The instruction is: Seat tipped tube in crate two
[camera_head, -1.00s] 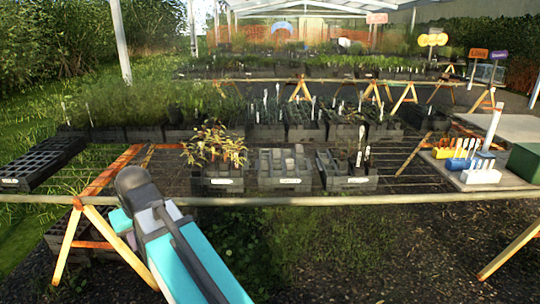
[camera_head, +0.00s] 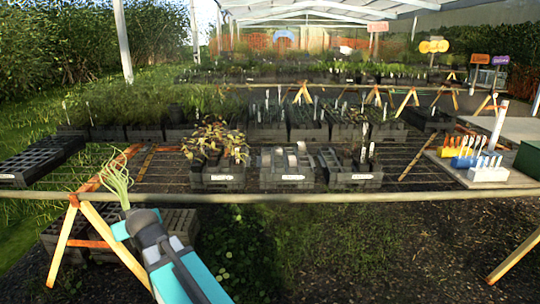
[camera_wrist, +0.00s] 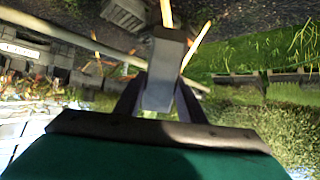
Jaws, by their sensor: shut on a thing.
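A grey tapered tube (camera_wrist: 162,75) is between the fingers of my gripper (camera_wrist: 160,108) in the wrist view. The gripper is shut on it. In the head view, thin green leaves (camera_head: 117,180) rise above the end of my arm, apparently from this tube; my arm hides the tube and the fingertips there. They are left of and nearer than three dark crates on the front bench. The left crate (camera_head: 217,186) holds brownish leafy plants, the middle crate (camera_head: 286,183) pale tubes, and the right crate (camera_head: 351,183) dark contents and white tags. The crate labels are unreadable.
The front bench has a long rail (camera_head: 400,195) and orange trestle legs. An empty black tray (camera_head: 40,160) lies at its left. A board (camera_head: 480,178) with coloured holders is at the right. More crates stand under the bench at left.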

